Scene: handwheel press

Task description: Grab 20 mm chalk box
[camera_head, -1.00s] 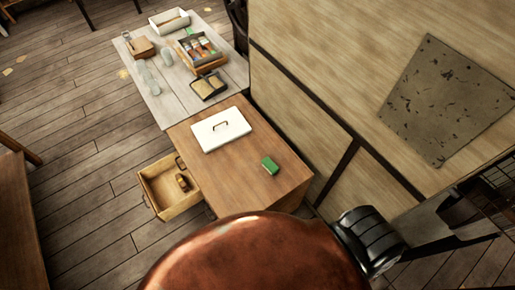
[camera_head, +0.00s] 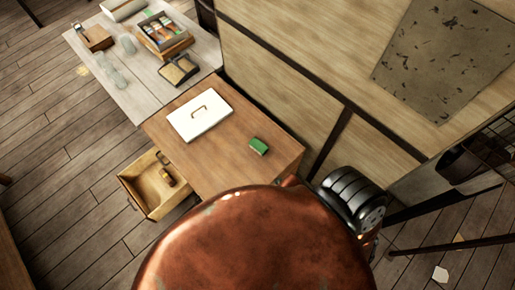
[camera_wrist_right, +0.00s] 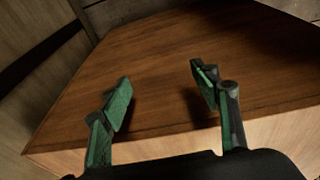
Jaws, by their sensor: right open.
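My right gripper (camera_wrist_right: 161,88) is open and empty above a bare wooden surface in the right wrist view. No box shows between its green-padded fingers. My left gripper is not in view.
An open drawer (camera_head: 140,195) juts out left, holding a small dark-and-yellow object (camera_head: 168,178). A wall borders the right.

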